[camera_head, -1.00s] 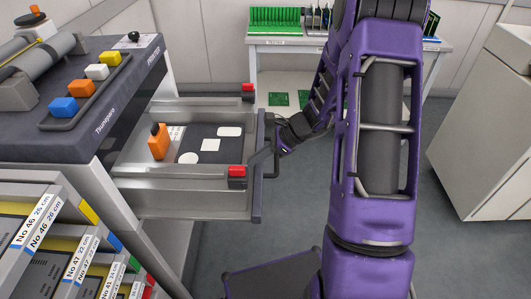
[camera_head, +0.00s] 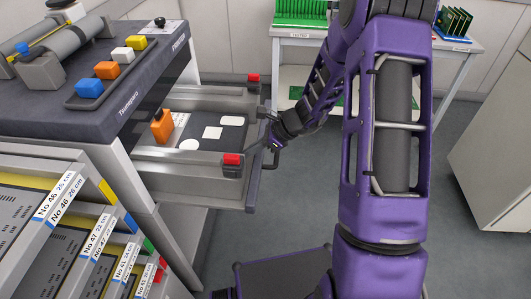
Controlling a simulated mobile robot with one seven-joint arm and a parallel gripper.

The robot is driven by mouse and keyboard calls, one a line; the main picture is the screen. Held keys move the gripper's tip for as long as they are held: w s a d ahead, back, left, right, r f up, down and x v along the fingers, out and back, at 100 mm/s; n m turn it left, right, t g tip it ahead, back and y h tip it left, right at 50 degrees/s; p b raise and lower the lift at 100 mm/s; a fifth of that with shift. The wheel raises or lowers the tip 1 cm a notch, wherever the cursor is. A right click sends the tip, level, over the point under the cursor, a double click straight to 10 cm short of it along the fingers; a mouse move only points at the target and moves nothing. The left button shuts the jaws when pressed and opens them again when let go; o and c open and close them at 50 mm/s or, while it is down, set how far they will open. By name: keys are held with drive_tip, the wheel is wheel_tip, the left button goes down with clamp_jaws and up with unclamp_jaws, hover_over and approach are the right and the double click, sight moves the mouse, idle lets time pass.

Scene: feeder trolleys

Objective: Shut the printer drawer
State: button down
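The printer (camera_head: 100,115) is a grey machine with a dark top at the left. Its grey metal drawer (camera_head: 200,182) stands partly out to the right, below the top. Inside the drawer are an orange block (camera_head: 162,128) and white shapes on a dark plate. Red blocks (camera_head: 232,159) sit at its right end. My gripper (camera_head: 273,145) is at the outer side of the drawer front, by its dark handle (camera_head: 273,160). It is small and dark here, and I cannot tell whether its fingers grip the handle or only touch it.
Labelled feeder racks (camera_head: 85,225) stand at the lower left. A white table (camera_head: 292,32) with green boards stands behind my arm, and a pale cabinet (camera_head: 500,160) is at the right.

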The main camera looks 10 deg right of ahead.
sight(173, 146)
drive_tip(key=w+a, duration=0.2)
drive_tip(key=a, duration=0.5)
drive_tip(key=w+a+p, duration=0.1)
drive_tip(key=w+a, duration=0.1)
drive_tip(key=a, duration=0.5)
drive_tip(key=w+a, duration=0.3)
drive_tip(key=a, duration=0.4)
drive_tip(key=shift+a, duration=0.3)
